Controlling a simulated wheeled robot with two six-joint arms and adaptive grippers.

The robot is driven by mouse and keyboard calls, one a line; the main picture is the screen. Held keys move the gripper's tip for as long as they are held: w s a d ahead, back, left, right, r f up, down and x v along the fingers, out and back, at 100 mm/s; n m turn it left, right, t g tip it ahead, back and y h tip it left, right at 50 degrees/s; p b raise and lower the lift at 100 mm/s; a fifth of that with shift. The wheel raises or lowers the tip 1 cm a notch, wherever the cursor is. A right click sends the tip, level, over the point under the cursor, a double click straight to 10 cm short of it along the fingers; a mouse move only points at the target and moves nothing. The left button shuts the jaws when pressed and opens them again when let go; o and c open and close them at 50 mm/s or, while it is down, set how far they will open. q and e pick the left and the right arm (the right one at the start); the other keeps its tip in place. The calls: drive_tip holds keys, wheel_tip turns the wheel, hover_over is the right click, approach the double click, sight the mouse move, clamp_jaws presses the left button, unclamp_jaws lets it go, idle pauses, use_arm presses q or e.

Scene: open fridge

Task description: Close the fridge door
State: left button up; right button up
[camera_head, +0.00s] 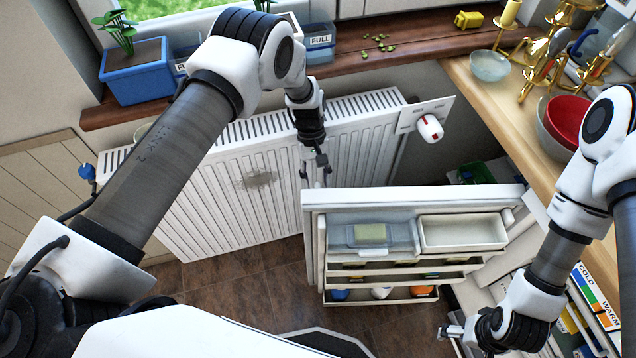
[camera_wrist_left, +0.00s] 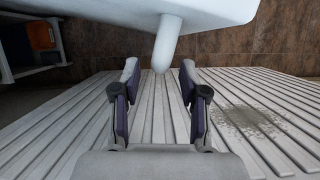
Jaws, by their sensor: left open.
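The white fridge door (camera_head: 410,197) stands open, its inner side with shelves facing me in the head view. My left gripper (camera_head: 316,180) is at the door's far left corner, pointing down. In the left wrist view the left gripper (camera_wrist_left: 160,72) is open. A white rounded bar (camera_wrist_left: 166,42), seemingly the door handle, sticks out from the door (camera_wrist_left: 130,17) toward the gap between the fingertips; I cannot tell if they touch. My right gripper (camera_head: 452,331) is low beside the fridge (camera_head: 598,322); its finger state is unclear.
A white radiator (camera_head: 235,180) with a stain stands close behind the door and left arm. Door shelves hold a lidded box (camera_head: 368,235) and several items. A wooden counter (camera_head: 490,100) with bowls is at right. Brown floor tiles (camera_head: 240,280) lie left of the door.

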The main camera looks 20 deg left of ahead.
use_arm(q)
drive_tip(key=x, duration=0.3)
drive_tip(key=shift+w, duration=0.1)
clamp_jaws()
